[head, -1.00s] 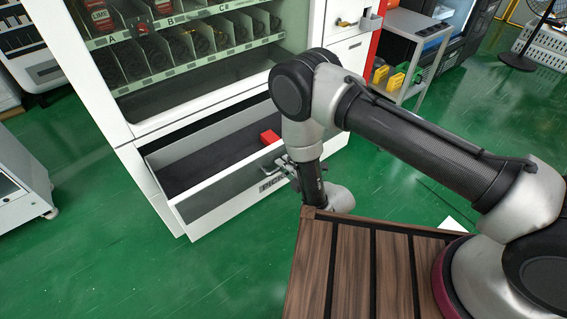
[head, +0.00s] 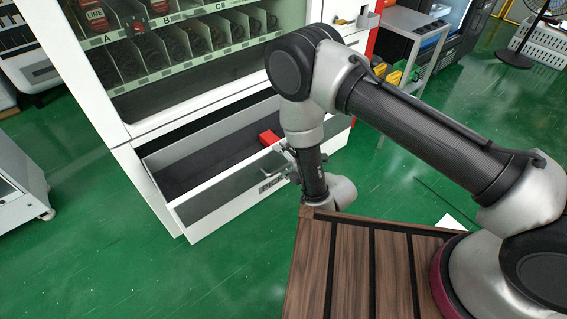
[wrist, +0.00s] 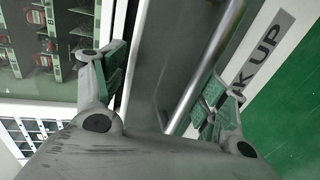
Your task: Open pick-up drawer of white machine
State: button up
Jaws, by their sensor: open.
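The white machine (head: 128,150) stands at the upper left with its pick-up drawer (head: 222,197) pulled out, showing a dark floor inside. The drawer front bears a "PICK UP" label, partly visible in the wrist view (wrist: 262,50). My gripper (wrist: 160,90) is open at the drawer front's top edge, its two fingers apart. A grey metal bar (wrist: 208,75) runs between the fingers, closer to the right one; contact cannot be told. In the head view my arm partly hides the gripper.
A wooden slatted surface (head: 345,265) is at the bottom, close under my arm. A grey side table (head: 412,33) with yellow items stands at the upper right. The green floor (head: 130,270) in front of the drawer is clear.

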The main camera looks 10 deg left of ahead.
jog(key=o, duration=0.6)
jog(key=shift+t, duration=0.3)
jog(key=r, duration=0.6)
jog(key=shift+w+a+r, duration=0.15)
jog(key=shift+w, duration=0.05)
jog(key=shift+c, duration=0.2)
jog(key=shift+s+r, duration=0.1)
jog(key=shift+r, duration=0.15)
jog(key=c, duration=1)
jog(key=shift+o, duration=0.2)
